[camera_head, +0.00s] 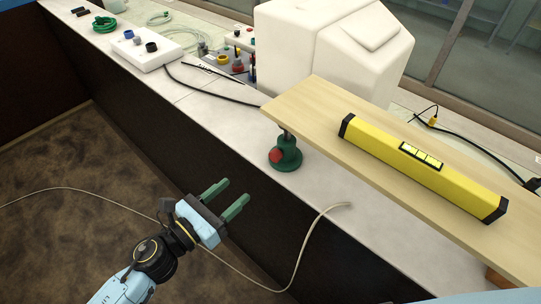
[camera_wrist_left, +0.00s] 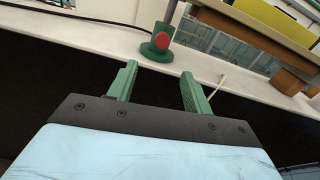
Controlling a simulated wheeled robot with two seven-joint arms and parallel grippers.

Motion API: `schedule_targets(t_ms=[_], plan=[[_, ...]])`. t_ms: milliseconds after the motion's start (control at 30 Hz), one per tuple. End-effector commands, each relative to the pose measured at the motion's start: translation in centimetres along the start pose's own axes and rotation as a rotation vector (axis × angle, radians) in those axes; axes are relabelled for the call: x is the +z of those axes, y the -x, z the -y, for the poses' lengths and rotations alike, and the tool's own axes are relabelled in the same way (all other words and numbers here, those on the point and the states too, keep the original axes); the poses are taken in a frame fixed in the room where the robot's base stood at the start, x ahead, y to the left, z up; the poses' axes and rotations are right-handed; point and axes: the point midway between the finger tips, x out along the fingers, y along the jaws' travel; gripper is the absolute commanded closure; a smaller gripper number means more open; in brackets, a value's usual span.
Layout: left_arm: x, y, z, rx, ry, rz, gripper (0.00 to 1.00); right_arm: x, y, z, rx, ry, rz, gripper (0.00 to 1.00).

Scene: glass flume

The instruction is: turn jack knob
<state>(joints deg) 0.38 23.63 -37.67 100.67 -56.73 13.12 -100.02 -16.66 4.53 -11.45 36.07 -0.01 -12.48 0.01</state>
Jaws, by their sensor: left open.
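The green jack (camera_head: 287,153) stands on the white counter under the left end of a wooden board (camera_head: 330,130). Its red knob (camera_head: 276,156) faces the counter's front edge. The jack (camera_wrist_left: 157,50) and knob (camera_wrist_left: 161,41) also show in the left wrist view, ahead of the fingers. My left gripper (camera_head: 226,198) is open and empty, with green fingers, in front of the counter and to the lower left of the knob, apart from it. In the left wrist view the open fingers (camera_wrist_left: 157,88) point toward the counter. My right gripper is not seen.
A yellow spirit level (camera_head: 385,151) lies on the board. White blocky containers (camera_head: 325,45) stand behind it. A white box with knobs (camera_head: 140,50) and a black cable lie further left. A pale hose (camera_head: 305,235) hangs over the counter edge near my left gripper.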

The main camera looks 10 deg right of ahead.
Motion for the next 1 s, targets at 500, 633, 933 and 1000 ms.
schedule_targets(t_ms=[500, 633, 933, 1000], plan=[[0.7, -8.7, 0.5, -0.013, -0.034, 0.009, 0.50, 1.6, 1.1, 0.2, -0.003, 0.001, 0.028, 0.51], [0.7, -11.1, 0.5, -0.013, -0.034, 0.009, 0.50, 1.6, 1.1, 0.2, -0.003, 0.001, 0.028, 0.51], [0.6, -13.3, 0.5, -0.012, -0.034, 0.007, 0.50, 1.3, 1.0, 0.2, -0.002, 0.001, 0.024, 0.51], [0.6, -13.4, 0.5, -0.012, -0.034, 0.007, 0.50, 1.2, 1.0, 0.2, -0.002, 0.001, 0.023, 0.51]])
